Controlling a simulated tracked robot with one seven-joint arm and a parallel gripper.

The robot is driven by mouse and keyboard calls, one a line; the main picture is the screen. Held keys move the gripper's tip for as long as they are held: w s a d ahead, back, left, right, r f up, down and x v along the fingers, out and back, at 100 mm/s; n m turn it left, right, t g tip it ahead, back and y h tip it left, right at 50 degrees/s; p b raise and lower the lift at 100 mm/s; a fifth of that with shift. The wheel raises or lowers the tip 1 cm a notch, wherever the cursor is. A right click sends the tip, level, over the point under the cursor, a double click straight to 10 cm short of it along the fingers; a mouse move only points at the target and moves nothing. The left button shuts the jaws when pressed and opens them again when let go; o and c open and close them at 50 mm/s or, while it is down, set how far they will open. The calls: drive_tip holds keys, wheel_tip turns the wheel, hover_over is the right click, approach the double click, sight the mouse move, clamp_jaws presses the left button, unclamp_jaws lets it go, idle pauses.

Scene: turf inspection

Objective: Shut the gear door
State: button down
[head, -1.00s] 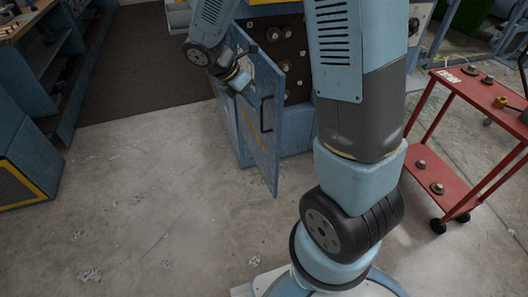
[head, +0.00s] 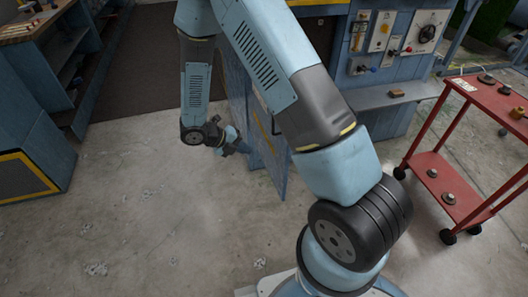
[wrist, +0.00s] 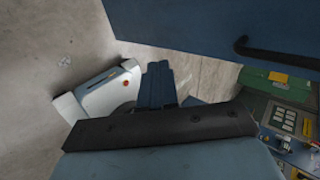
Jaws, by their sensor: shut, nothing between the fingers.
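The gear door (head: 268,155) is a blue panel with a yellow stripe, standing open and jutting out from the blue machine. My gripper (head: 243,148) is shut and empty, low on the left side of the door; I cannot tell whether it touches. In the wrist view, my gripper's closed fingers (wrist: 158,85) point up the picture, and the door (wrist: 190,25) fills the top, with its black handle (wrist: 270,55) at the right. My arm hides much of the door and the gear opening in the head view.
The blue machine (head: 385,95) has a control panel (head: 405,35) and a ledge. A red cart (head: 460,150) stands at right. A blue workbench (head: 30,150) stands at left. The concrete floor (head: 150,210) left of the door is clear.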

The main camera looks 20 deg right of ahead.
sight(281, 156)
drive_tip(key=shift+d+r+x, duration=0.3)
drive_tip(key=shift+r+x, duration=0.05)
drive_tip(key=shift+x, duration=1.75)
drive_tip(key=shift+d+r+x, duration=0.35)
drive_tip(key=shift+x, duration=1.75)
drive_tip(key=shift+d+r+x, duration=0.3)
drive_tip(key=shift+r+x, duration=0.05)
drive_tip(key=shift+x, duration=1.75)
drive_tip(key=shift+w+d, duration=0.1)
drive_tip(key=shift+d, duration=0.05)
